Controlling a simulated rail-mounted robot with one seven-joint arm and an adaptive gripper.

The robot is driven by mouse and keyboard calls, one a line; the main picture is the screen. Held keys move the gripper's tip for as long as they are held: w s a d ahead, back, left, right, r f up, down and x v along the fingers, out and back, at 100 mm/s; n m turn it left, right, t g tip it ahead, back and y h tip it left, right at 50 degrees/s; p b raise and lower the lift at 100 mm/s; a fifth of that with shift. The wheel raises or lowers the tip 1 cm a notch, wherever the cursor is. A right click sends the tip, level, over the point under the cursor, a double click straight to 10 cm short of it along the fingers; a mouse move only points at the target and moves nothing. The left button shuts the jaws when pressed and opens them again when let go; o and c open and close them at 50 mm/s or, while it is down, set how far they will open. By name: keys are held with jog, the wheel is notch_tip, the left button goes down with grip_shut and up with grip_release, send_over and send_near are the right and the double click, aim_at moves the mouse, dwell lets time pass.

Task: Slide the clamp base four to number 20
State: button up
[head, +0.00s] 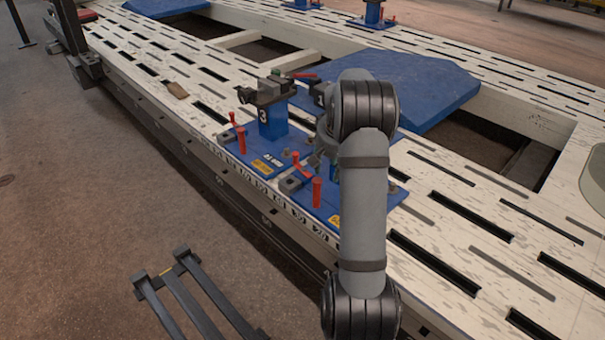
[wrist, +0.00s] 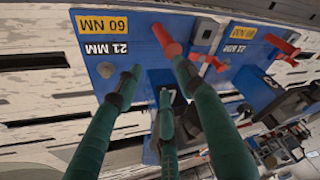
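Clamp base four is the nearer blue plate (head: 326,203) with red handles (head: 317,190) on the bench's front edge; my arm hides much of it. In the wrist view I take it to be the left blue plate (wrist: 105,68), with upside-down "60 NM" and "21 MM" labels. My gripper (wrist: 156,82) has its green fingers spread over this plate. A red handle (wrist: 166,40) is close to the right finger's tip; I cannot tell whether they touch. The gripper is hidden in the head view. The scale strip (head: 272,196) shows small numbers along the edge, hard to read.
Clamp base three (head: 272,120) stands beside it on the left, very close; its plate also shows in the wrist view (wrist: 234,48). A large blue panel (head: 420,85) lies behind. The slotted bench (head: 450,215) is clear to the right. A black stand (head: 185,290) is on the floor.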

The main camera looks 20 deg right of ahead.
aim_at(316, 181)
jog(key=w+f+n+b, duration=0.1)
jog(key=f, duration=0.2)
jog(key=w+a+f+n+b, duration=0.1)
jog(key=w+f, duration=0.1)
jog(key=f, duration=0.1)
jog(key=w+f+b, duration=0.1)
jog(key=f, duration=0.2)
jog(key=shift+w+a+f+n+y, duration=0.2)
jog(key=shift+w+a+n+y, duration=0.1)
jog(key=shift+n, duration=0.1)
jog(key=shift+d, duration=0.1)
jog(key=shift+c, duration=1.4)
jog(key=shift+c, duration=1.3)
grip_shut()
jog(key=shift+a+r, duration=0.1)
jog(key=shift+a, duration=0.15)
